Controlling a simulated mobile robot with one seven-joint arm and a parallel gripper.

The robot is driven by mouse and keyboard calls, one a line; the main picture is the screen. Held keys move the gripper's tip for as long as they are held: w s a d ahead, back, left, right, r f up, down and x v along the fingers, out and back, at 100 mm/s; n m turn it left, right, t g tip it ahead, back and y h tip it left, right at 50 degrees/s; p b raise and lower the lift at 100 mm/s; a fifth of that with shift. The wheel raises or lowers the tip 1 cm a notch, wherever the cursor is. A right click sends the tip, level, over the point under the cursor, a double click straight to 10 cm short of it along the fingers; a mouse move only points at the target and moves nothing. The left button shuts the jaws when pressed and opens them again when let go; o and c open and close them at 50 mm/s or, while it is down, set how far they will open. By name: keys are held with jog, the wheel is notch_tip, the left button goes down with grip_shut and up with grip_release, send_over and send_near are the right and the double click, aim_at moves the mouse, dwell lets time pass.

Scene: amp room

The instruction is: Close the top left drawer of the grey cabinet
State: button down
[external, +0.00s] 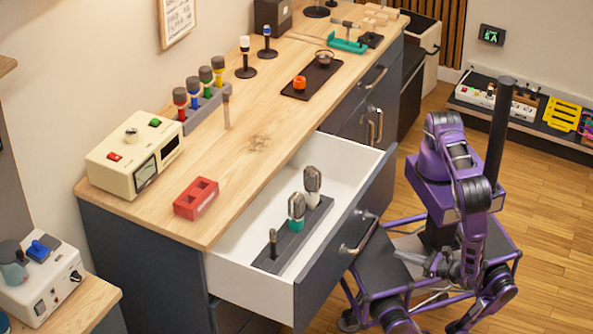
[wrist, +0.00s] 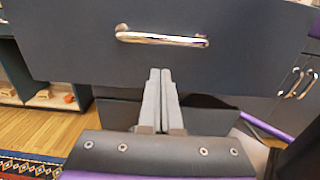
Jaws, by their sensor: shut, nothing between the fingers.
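The grey cabinet (external: 140,255) has a wooden top, and its top left drawer (external: 245,240) stands pulled far out. The drawer has white inner walls, a dark grey front and a metal bar handle (external: 358,236). In the wrist view the drawer front (wrist: 70,50) fills the upper part, with its handle (wrist: 160,39) near the middle. My gripper (wrist: 160,72) is shut and empty, its fingertips just below the handle in that picture. In the external view my gripper (external: 412,257) is outside the drawer front, apart from the handle.
A dark tray (external: 293,245) with two microphones (external: 304,200) and a small dark upright item lies in the drawer. A red block (external: 196,198) and a cream meter box (external: 135,155) stand on the cabinet top. Open wooden floor (external: 545,240) lies to the right.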

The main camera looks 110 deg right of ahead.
aim_at(352, 238)
jog(key=x, duration=1.3)
jog(key=shift+w+d+p, duration=0.15)
jog(key=shift+p, duration=0.25)
jog(key=shift+w+d, duration=0.15)
jog(key=shift+w+d, duration=0.1)
jog(key=x, duration=2.8)
jog(key=shift+w+d+f, duration=0.15)
jog(key=shift+w+d, duration=0.1)
jog(key=shift+d, duration=0.05)
jog(key=shift+w+d, duration=0.2)
jog(key=shift+w, duration=0.1)
jog(key=shift+s+a, duration=0.4)
jog(key=p+v, duration=0.1)
jog(key=v, duration=1.2)
jog(key=shift+s+a, duration=0.15)
jog(key=shift+s, duration=0.1)
